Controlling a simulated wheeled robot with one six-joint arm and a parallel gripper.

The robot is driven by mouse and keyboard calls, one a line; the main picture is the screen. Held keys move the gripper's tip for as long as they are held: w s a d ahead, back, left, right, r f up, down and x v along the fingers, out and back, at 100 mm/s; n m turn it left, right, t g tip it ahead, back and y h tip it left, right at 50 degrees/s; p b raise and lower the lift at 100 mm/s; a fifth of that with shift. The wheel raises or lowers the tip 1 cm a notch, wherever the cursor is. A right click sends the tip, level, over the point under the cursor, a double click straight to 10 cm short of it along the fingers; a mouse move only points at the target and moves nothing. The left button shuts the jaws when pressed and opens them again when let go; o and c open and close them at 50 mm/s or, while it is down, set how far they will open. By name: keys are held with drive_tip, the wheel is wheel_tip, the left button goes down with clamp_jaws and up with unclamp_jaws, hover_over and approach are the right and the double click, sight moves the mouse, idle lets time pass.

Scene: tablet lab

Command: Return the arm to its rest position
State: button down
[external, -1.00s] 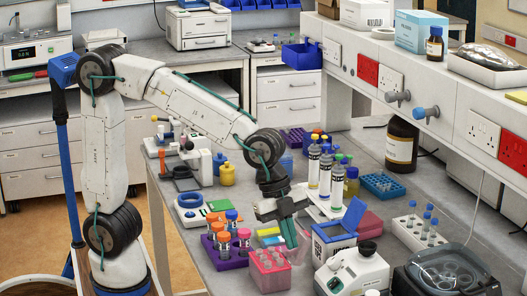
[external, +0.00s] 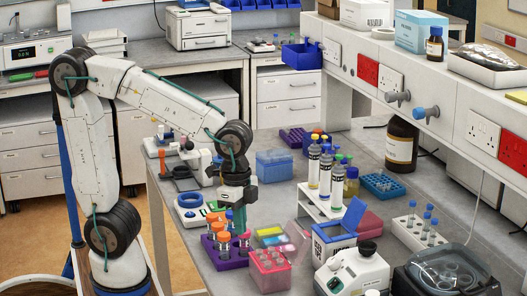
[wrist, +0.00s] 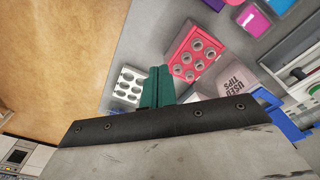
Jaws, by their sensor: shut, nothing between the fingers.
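My arm is bent over the bench, with the wrist hanging downward. My gripper (external: 239,226) points down with its teal fingers closed together and nothing between them. In the external view its tips are just above or behind the purple rack (external: 228,262) of orange- and blue-capped tubes; I cannot tell the exact gap. In the wrist view the closed fingers (wrist: 158,80) show beside a pink rack (wrist: 196,52) and a white rack (wrist: 128,84).
The pink rack (external: 270,278) stands right of the purple one. A blue lidded tip box (external: 274,164) is behind the gripper. A used-tips box (wrist: 232,82) shows in the wrist view.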

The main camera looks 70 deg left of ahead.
drive_tip(key=s+a+n, duration=0.4)
drive_tip(key=s+a, duration=0.1)
drive_tip(key=a, duration=0.4)
drive_tip(key=s+a+n+t+y, duration=0.1)
drive_tip(key=s+a+n, duration=0.4)
drive_tip(key=a, duration=0.5)
drive_tip(key=shift+s+r+n, duration=0.3)
drive_tip(key=shift+s+r, duration=0.15)
drive_tip(key=shift+s, duration=0.1)
idle(1.1)
